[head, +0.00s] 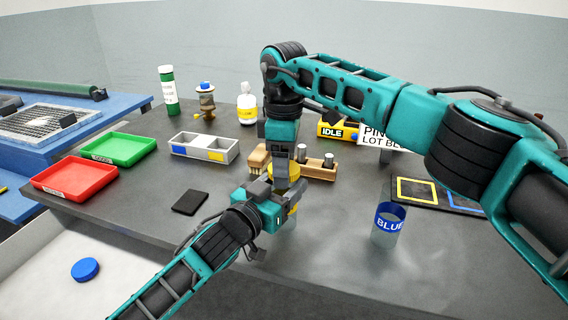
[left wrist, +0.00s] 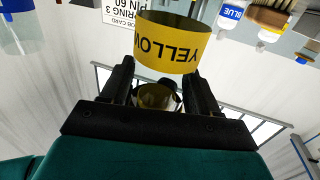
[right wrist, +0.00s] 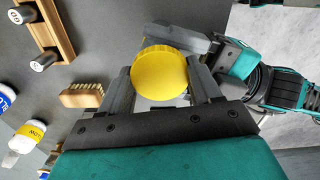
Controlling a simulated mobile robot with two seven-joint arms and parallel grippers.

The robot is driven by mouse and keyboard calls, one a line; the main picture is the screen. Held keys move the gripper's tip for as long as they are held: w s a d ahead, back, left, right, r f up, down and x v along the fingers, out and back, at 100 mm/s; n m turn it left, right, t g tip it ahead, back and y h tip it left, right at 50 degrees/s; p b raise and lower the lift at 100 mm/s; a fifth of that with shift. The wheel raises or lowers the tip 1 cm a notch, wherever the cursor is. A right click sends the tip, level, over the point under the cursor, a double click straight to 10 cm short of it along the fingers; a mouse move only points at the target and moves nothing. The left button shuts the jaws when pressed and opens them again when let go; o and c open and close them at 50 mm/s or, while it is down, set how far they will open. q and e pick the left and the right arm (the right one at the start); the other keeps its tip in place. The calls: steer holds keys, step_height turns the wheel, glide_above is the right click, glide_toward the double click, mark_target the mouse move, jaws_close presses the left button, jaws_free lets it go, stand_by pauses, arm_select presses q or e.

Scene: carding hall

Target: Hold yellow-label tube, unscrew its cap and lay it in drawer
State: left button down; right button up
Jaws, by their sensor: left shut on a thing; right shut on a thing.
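My left gripper (head: 284,200) is shut on the yellow-label tube (left wrist: 166,45), low over the table's middle. The tube's yellow band also shows in the head view (head: 293,209), mostly behind the gripper. My right gripper (head: 284,168) points down from above and is shut on the round yellow cap (right wrist: 160,74). The cap is right above the left gripper; whether it still touches the tube is hidden. The open white drawer (head: 150,285) is at lower left, with a blue cap (head: 85,269) lying in it.
A blue-label tube (head: 387,226) stands uncapped at right. A black pad (head: 190,202), red tray (head: 75,180), green tray (head: 118,149) and grey divided box (head: 188,153) lie left. A brush (head: 258,160) and wooden rack (head: 318,168) stand behind the grippers. The front-left table is clear.

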steer(key=n, duration=0.7)
steer(key=shift+n, duration=0.3)
steer(key=n, duration=0.3)
steer(key=shift+r+n, duration=0.1)
steer(key=shift+n, duration=0.3)
steer(key=n, duration=0.3)
steer(key=shift+n, duration=0.3)
steer(key=n, duration=0.3)
steer(key=shift+n, duration=0.3)
steer(key=n, duration=0.3)
steer(key=shift+n, duration=0.4)
steer(key=n, duration=0.3)
steer(key=shift+n, duration=0.3)
steer(key=n, duration=0.3)
steer(key=shift+n, duration=0.4)
steer(key=n, duration=1.6)
steer(key=shift+r+n, duration=0.1)
steer(key=shift+n, duration=0.2)
steer(key=n, duration=0.5)
steer(key=shift+n, duration=0.4)
